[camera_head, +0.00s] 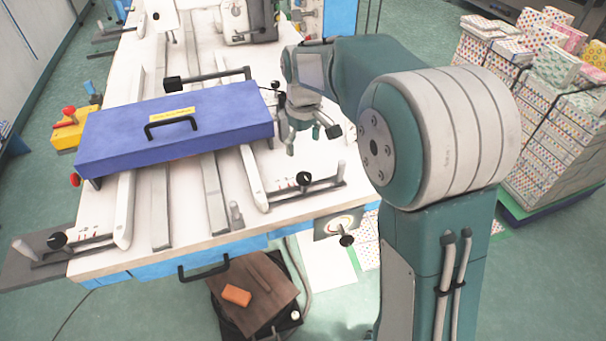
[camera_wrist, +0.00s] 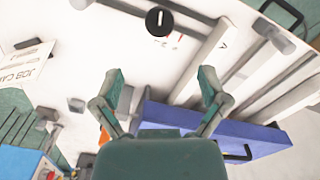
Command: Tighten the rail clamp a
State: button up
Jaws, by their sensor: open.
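Several rail clamps with black knobs show, and I cannot read which one is clamp a. One clamp knob (camera_head: 305,178) sits on a bar at the right front of the table, with small red marks beside it. Another clamp knob (camera_head: 57,240) is at the left front. My gripper (camera_head: 311,140) is open and empty above the table's right side, behind the right front knob and right of the blue box. In the wrist view, my gripper (camera_wrist: 160,88) has its fingers spread. A black knob (camera_wrist: 159,21) with a white line lies beyond the fingertips, apart from them, near red marks.
A blue box (camera_head: 180,125) with a black handle stands across the long rails (camera_head: 213,190). A sewing machine (camera_head: 245,20) is at the back. A card (camera_wrist: 25,65) lies on the table in the wrist view. Stacked boxes (camera_head: 540,110) stand at the right.

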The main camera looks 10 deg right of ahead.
aim_at(303, 176)
notch_tip(303, 176, down, 11)
jog(key=shift+r, duration=0.1)
dwell(0.4)
jog(key=c, duration=1.2)
